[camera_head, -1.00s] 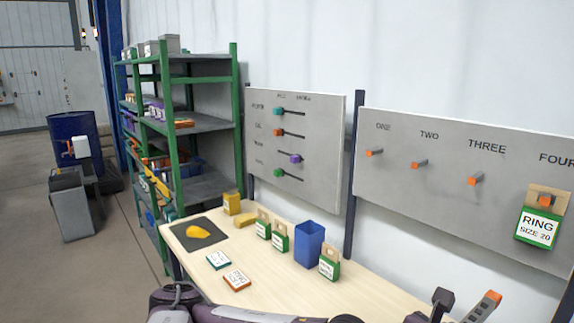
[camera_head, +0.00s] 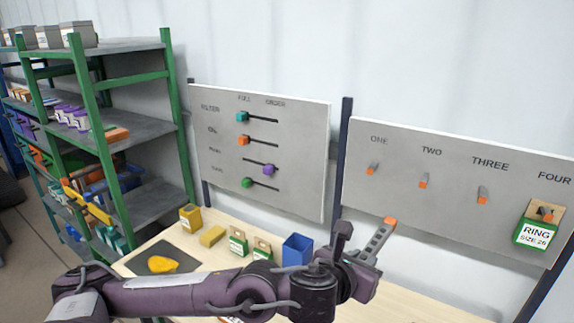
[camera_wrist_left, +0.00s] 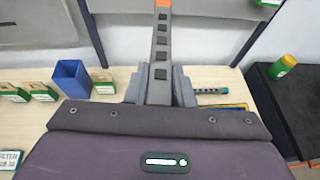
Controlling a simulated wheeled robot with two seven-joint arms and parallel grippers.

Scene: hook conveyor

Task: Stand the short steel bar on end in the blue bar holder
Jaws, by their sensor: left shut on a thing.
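The steel bar (camera_head: 377,239) is grey with dark square marks and an orange end. My left gripper (camera_head: 354,262) is shut on it and holds it tilted, orange end up, above the table. In the left wrist view the bar (camera_wrist_left: 160,50) rises from between the fingers of my left gripper (camera_wrist_left: 158,88); its lower end is hidden. The blue bar holder (camera_head: 297,250) is an open-topped square box standing on the table, left of the gripper. My left arm hides its lower part. The holder also shows in the left wrist view (camera_wrist_left: 72,82), apart from the bar. My right gripper is out of view.
Green-and-white packs (camera_head: 238,243) and yellow blocks (camera_head: 212,236) stand left of the holder. A dark mat (camera_head: 147,262) carries a yellow piece. Wall boards with pegs (camera_head: 455,195) stand behind the table (camera_head: 430,308).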

